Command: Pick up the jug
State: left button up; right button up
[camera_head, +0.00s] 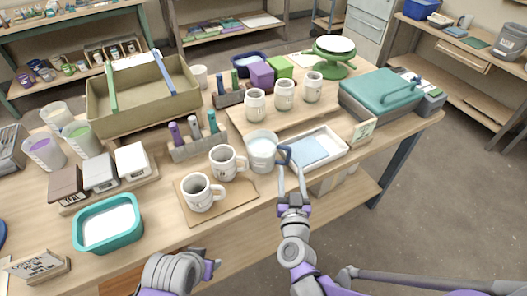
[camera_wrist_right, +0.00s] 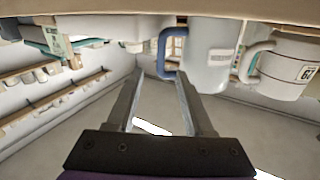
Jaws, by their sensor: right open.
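The jug (camera_head: 262,152) is a pale, upright container with a blue handle on its right side. It stands on the table between the mugs and a white tray. My right gripper (camera_head: 291,170) is open and empty, with its fingers pointing at the handle. In the right wrist view, the jug (camera_wrist_right: 210,58) appears with its blue handle ahead of the space between the fingertips of the right gripper (camera_wrist_right: 159,80). I cannot tell whether a finger touches the handle. Part of my left arm, with the left gripper (camera_head: 211,265), is low in the head view; its jaws are unclear.
Two white mugs (camera_head: 203,193) stand on a board (camera_head: 241,195) left of the jug. The white tray (camera_head: 335,148) with a bluish sheet lies to its right. Several jars (camera_head: 285,95) stand behind. The floor (camera_head: 430,210) right of the table is clear.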

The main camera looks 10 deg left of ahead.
aim_at(289, 157)
jog(key=w, duration=0.5)
jog(key=w+a, duration=0.1)
jog(key=w, duration=0.1)
jog(key=shift+w+f, duration=0.15)
jog(key=shift+w, duration=0.25)
grip_shut()
dwell(1.0)
